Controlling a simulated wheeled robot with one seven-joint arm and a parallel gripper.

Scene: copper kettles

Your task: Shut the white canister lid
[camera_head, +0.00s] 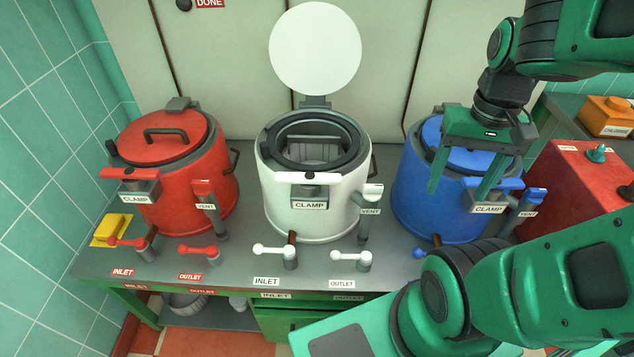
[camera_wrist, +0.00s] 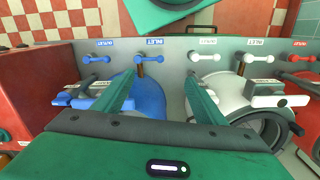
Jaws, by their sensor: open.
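The white canister (camera_head: 312,200) stands in the middle of the bench between the red and blue canisters. Its round white lid (camera_head: 315,48) stands upright on the hinge at the back, so the dark-rimmed opening shows. A white clamp bar (camera_head: 308,178) is on its front. In the wrist view the white canister (camera_wrist: 215,95) is at the right, with its open mouth at the lower right. My gripper (camera_head: 464,194) is open and empty above the blue canister, right of the white one. In the wrist view its two fingers (camera_wrist: 160,98) reach over the bench, well apart.
The red canister (camera_head: 160,190) at left and the blue canister (camera_head: 425,205) at right have lids down. Inlet and outlet handles (camera_head: 275,252) line the bench front. A vent lever (camera_head: 370,205) stands beside the white canister. A red box (camera_head: 575,185) is at far right.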

